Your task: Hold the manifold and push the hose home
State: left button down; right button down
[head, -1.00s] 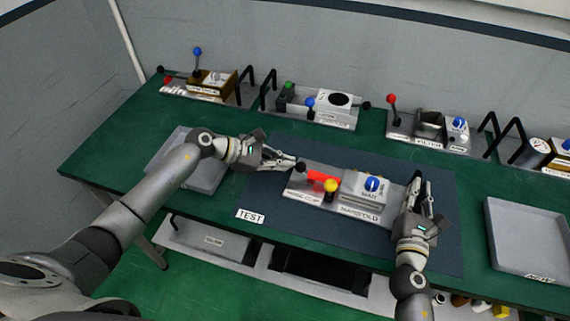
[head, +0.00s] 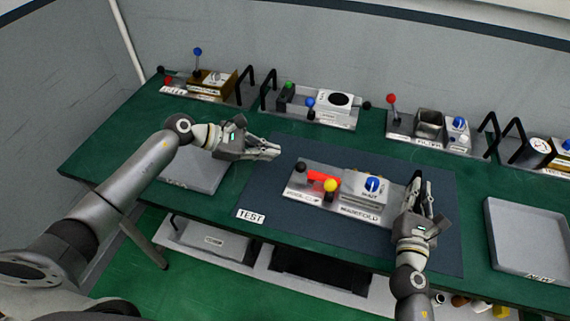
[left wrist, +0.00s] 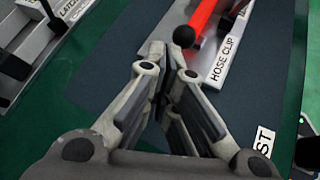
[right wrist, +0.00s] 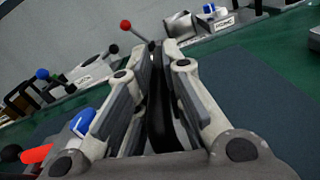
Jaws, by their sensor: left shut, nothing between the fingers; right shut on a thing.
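The manifold (head: 352,208) is a pale block with a blue knob, on a plate at the middle of the dark mat. A red hose (head: 318,180) lies left of the block, with a black ball at its left end and a yellow ball near its right. The red hose (left wrist: 201,18) and a hose clip label (left wrist: 226,66) show in the left wrist view. My left gripper (head: 277,153) is shut and empty, up and left of the hose, apart from it. My right gripper (head: 419,184) is shut on a black handle (right wrist: 157,118) at the manifold's right end. Whether the hose is fully seated is unclear.
A row of fixtures with levers and black handles stands along the back, including a filter unit (head: 428,125). A grey tray (head: 530,255) lies at the right and another (head: 200,180) under my left arm. A test label (head: 251,216) marks the mat's front left.

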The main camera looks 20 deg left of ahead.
jog(key=shift+s+a+f, duration=0.1)
jog(key=shift+f, duration=0.35)
pick_arm(q)
jog(key=v, duration=0.6)
jog(key=shift+s, duration=0.1)
pick_arm(e)
jog(key=c, duration=1.6)
grip_release()
jog(key=shift+o, duration=0.7)
jog(key=shift+s, duration=0.15)
jog(key=shift+s+a+f, duration=0.1)
jog(key=shift+s, duration=0.2)
jog(key=s, duration=0.7)
jog(key=s+r, duration=0.1)
jog(key=s, duration=0.3)
jog(key=shift+a, duration=0.1)
